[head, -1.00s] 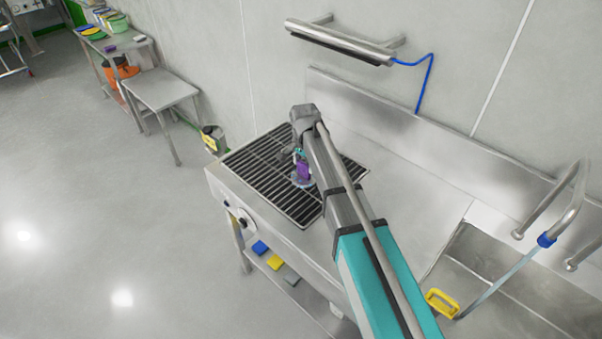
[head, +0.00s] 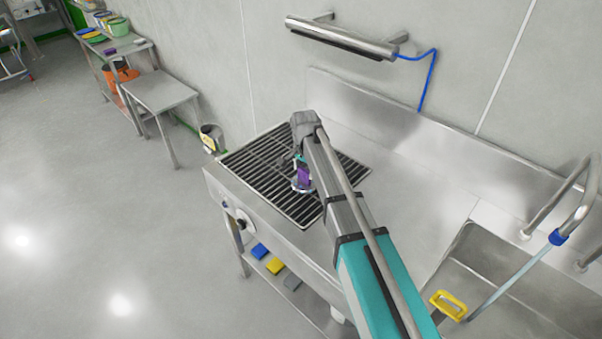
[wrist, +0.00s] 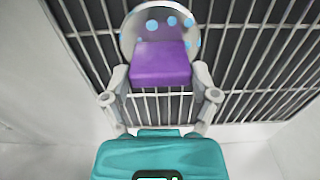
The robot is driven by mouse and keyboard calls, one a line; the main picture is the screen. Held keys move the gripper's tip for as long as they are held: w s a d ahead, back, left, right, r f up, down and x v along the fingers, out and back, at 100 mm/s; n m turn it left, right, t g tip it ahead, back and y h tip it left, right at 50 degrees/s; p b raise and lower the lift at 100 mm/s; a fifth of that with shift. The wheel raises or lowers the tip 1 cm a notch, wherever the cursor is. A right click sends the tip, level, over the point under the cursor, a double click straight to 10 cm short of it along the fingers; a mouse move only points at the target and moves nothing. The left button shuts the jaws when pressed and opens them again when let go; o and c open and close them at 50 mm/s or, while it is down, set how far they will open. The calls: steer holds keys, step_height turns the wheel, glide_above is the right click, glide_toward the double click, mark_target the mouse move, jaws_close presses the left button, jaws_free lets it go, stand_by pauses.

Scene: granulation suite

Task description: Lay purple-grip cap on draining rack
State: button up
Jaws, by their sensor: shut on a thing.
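The purple-grip cap (head: 304,177) is a round, pale metal disc with a purple block as its grip. In the wrist view its purple grip (wrist: 160,64) sits between the two fingers, with light-blue dots on the disc behind it. My gripper (wrist: 160,88) is shut on the purple grip. The draining rack (head: 262,168) is a dark grid of bars set in the steel counter. The cap is over the rack's front right part; I cannot tell whether it touches the bars. My arm hides part of the rack's right side.
A steel sink (head: 500,280) with a yellow-handled tool (head: 448,305) is at the right. A steel rail (head: 340,40) is on the wall above the counter. Blue, yellow and grey pads lie on the shelf below. The rack's left part is bare.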

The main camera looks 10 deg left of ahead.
mark_target(304, 170)
steer(key=shift+f, duration=0.15)
steer(key=o, duration=1.2)
steer(key=shift+r, duration=0.3)
step_height(304, 170, up, 12)
steer(key=p, duration=1.2)
steer(key=shift+f, duration=0.1)
steer(key=s+d+n, duration=0.2)
steer(key=s+d, duration=0.4)
steer(key=d, duration=0.5)
steer(key=s+d+n, duration=0.2)
steer(key=s+d, duration=0.4)
steer(key=d, duration=0.5)
steer(key=s+d+n, duration=0.2)
steer(key=s+d, duration=0.4)
steer(key=d, duration=0.6)
steer(key=shift+s, duration=0.25)
